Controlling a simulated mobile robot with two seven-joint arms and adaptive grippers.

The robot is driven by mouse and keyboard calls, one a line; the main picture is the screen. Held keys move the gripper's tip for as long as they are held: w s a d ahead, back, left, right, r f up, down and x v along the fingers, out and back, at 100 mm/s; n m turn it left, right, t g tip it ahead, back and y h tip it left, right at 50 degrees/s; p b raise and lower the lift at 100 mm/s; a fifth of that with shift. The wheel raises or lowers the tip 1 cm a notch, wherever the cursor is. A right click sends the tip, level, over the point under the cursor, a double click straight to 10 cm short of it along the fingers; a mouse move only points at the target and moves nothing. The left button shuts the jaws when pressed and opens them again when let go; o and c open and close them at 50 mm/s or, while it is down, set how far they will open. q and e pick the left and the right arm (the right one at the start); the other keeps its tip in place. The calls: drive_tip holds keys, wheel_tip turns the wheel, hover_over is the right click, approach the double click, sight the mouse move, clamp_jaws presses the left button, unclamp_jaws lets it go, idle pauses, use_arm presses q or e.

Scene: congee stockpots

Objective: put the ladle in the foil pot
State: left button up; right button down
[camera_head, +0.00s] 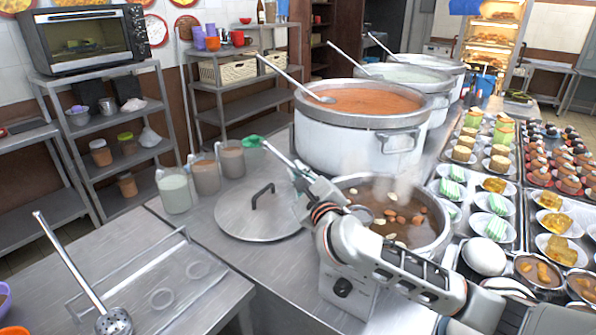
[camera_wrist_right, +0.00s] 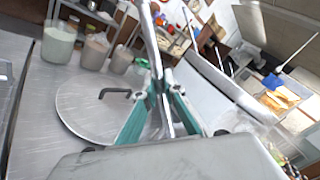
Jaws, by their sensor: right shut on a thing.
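My right gripper (camera_head: 297,173) is shut on a thin metal ladle handle (camera_head: 273,153), beside the small pot of brown soup (camera_head: 440,238). In the right wrist view the teal fingers (camera_wrist_right: 167,84) close around the ladle handle (camera_wrist_right: 150,40). My left gripper is not in view.
A round lid (camera_head: 262,212) lies left of the small pot, with several drink cups (camera_head: 203,172) behind it. More large pots (camera_head: 408,78) stand at the back. Dishes of food (camera_head: 492,203) crowd the right.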

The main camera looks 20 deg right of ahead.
idle(0.4)
drive_tip(key=shift+f, duration=0.25)
drive_tip(key=c, duration=2)
unclamp_jaws()
drive_tip(key=shift+c, duration=0.2)
drive_tip(key=s, duration=1.2)
drive_tip(key=shift+d, duration=0.2)
drive_tip(key=shift+s+f, duration=0.15)
